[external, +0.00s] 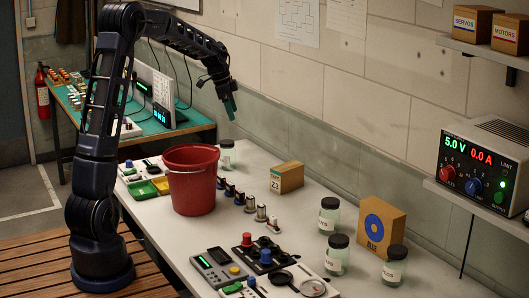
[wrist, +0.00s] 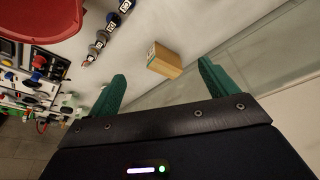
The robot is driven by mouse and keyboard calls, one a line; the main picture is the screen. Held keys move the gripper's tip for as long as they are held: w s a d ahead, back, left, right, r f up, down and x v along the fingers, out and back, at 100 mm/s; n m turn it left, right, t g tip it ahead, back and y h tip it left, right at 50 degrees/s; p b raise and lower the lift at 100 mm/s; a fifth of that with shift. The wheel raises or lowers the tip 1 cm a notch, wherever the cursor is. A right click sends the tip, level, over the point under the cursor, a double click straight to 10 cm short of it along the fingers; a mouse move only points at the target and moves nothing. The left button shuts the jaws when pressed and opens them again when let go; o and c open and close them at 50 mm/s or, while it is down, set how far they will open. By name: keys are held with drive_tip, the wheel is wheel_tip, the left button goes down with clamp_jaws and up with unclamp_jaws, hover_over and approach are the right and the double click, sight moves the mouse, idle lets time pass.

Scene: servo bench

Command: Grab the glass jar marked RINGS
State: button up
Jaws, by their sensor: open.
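Several glass jars with black lids and white labels stand upright on the white bench. One jar (external: 228,155) is at the back beside the red bucket. The label writing is too small to read, so I cannot tell which says RINGS. My gripper (external: 230,105) hangs above the back of the bench, over the back jar in the picture. Its green fingers are apart and empty in the wrist view (wrist: 163,88). I make out no jar there.
A red bucket (external: 193,180) stands left of the back jar. A cardboard box (external: 287,177) marked Z3 and a row of small servos (external: 248,204) occupy mid-bench. A power supply (external: 485,165) sits on a shelf at right.

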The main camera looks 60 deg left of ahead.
drive_tip(key=w+a+f, duration=0.3)
drive_tip(key=a+f, duration=0.3)
drive_tip(key=a, duration=0.3)
drive_tip(key=m, duration=0.2)
approach(227, 152)
drive_tip(key=a, duration=0.2)
drive_tip(key=w+a+f, duration=0.1)
drive_tip(key=shift+a+t+h, duration=0.25)
drive_tip(key=shift+t+h, duration=0.05)
drive_tip(key=shift+h, duration=0.1)
drive_tip(key=x, duration=1)
drive_tip(key=shift+f, duration=0.35)
drive_tip(key=c, duration=1.2)
drive_tip(key=shift+o, duration=0.2)
